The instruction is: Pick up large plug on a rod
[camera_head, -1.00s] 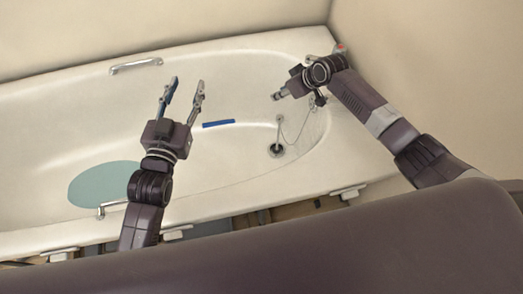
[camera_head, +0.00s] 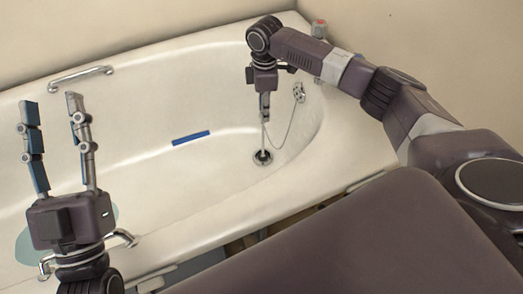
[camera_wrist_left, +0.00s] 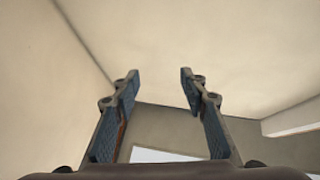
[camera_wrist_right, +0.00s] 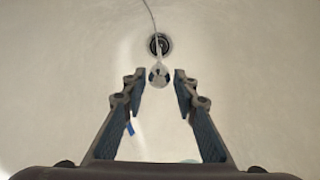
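The large plug on a rod stands in the bathtub by the drain (camera_head: 262,158); its pale rod (camera_head: 264,135) rises toward my right gripper. In the right wrist view the rod's rounded top (camera_wrist_right: 158,74) shows between and slightly beyond the fingertips, with the dark drain (camera_wrist_right: 159,43) behind it. My right gripper (camera_head: 264,108) points down above the rod; in the right wrist view (camera_wrist_right: 159,82) its fingers are apart, with nothing visibly clamped. My left gripper (camera_head: 52,104) is open and empty, pointing up at the left; the left wrist view (camera_wrist_left: 159,78) shows only walls and ceiling beyond it.
A thin chain (camera_head: 291,122) runs from the rod to a fitting (camera_head: 299,92) on the tub wall. A blue strip (camera_head: 191,137) lies in the white bathtub (camera_head: 150,110). Metal handles (camera_head: 80,77) sit on the tub's rims.

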